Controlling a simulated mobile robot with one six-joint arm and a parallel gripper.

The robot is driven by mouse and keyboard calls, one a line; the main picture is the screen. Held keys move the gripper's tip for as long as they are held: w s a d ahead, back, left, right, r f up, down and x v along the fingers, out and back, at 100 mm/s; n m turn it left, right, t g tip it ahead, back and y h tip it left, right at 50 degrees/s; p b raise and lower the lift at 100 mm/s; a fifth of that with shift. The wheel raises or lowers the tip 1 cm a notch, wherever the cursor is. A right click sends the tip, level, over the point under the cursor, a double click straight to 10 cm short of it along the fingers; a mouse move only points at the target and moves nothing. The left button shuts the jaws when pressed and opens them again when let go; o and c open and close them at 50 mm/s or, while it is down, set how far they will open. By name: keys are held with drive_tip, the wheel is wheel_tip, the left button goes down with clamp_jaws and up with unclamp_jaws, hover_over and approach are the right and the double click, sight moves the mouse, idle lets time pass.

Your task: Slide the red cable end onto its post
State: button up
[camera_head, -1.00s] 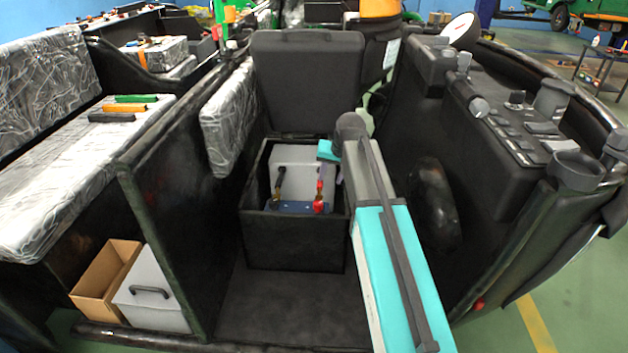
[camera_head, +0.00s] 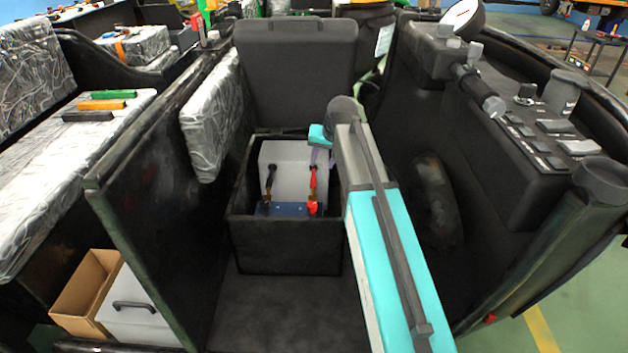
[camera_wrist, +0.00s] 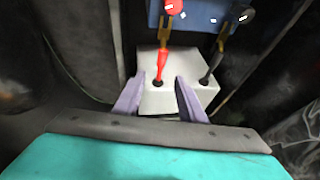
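The red cable (camera_head: 313,178) rises from the grey block (camera_head: 290,160) inside the open black box. It also shows in the wrist view (camera_wrist: 161,66), with a brass-coloured end (camera_wrist: 166,36) close to a round red cap (camera_wrist: 174,6) on a blue part (camera_wrist: 200,15). I cannot tell whether that end sits on a post. My gripper (camera_wrist: 161,88) is open, its two purple fingers apart. In the picture the red cable's base lies between the fingertips; no contact shows. In the head view my arm hides much of the gripper.
A black cable (camera_wrist: 212,65) runs beside the red one to a black cap (camera_wrist: 247,14). The box's walls (camera_head: 285,245) surround the block closely. A raised lid (camera_head: 295,70) stands behind, and a dark side panel (camera_head: 160,200) stands left. The floor in front is clear.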

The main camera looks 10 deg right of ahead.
sight(314, 182)
drive_tip(key=shift+a+f, duration=0.1)
drive_tip(key=shift+a, duration=0.05)
drive_tip(key=b+x, duration=0.2)
drive_tip(key=x, duration=1.1)
drive_tip(key=shift+w+a+f, duration=0.1)
drive_tip(key=shift+w+f, duration=0.05)
drive_tip(key=shift+f, duration=0.15)
clamp_jaws()
